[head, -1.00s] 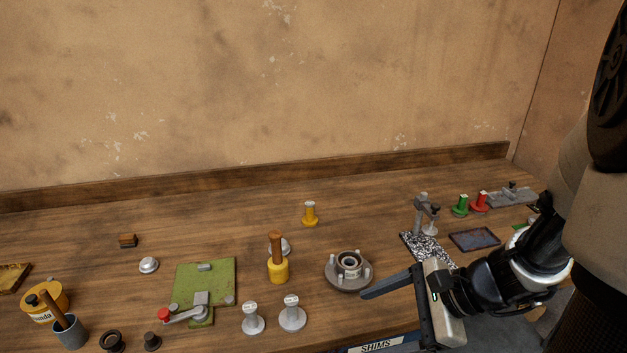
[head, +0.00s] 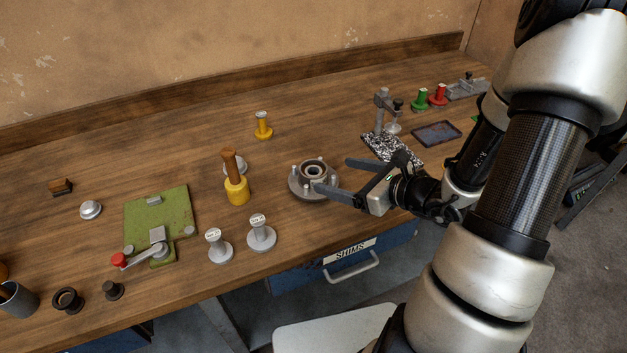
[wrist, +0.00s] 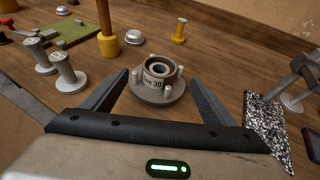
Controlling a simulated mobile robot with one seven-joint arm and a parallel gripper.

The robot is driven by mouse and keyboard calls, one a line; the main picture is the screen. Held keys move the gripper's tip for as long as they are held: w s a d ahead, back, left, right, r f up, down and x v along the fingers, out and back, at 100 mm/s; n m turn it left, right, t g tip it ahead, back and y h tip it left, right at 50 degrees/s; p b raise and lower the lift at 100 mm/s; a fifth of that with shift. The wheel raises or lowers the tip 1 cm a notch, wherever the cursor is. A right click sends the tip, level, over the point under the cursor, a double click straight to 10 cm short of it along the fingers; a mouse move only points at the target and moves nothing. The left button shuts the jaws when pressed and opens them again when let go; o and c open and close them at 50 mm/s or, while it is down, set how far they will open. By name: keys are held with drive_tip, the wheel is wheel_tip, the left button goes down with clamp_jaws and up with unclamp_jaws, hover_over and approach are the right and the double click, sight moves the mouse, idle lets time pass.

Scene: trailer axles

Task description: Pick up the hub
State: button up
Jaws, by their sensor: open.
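The hub (head: 301,185) is a grey round flange with several short studs and a raised bored centre. It sits flat on the wooden bench. It also shows in the wrist view (wrist: 150,93), where lettering ending in "30" is on its centre. My gripper (head: 330,176) is open, with its two fingers pointing left toward the hub. In the head view the nearer finger overlaps the hub's right edge. In the wrist view the hub lies between and just beyond the fingertips (wrist: 160,88). I cannot tell whether a finger touches it.
A yellow pot with a wooden handle (head: 237,190) stands left of the hub. Two grey knobbed pieces (head: 262,235) stand at the front left. A speckled mat (head: 392,150) and a grey stand (head: 381,108) are behind my gripper. A yellow piece (head: 263,128) stands farther back.

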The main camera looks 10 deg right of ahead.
sight(308, 167)
drive_tip(key=x, duration=0.6)
drive_tip(key=shift+w+a, duration=0.15)
drive_tip(key=shift+w, duration=0.1)
clamp_jaws()
drive_tip(key=shift+w+r, duration=0.1)
drive_tip(key=shift+r, duration=0.15)
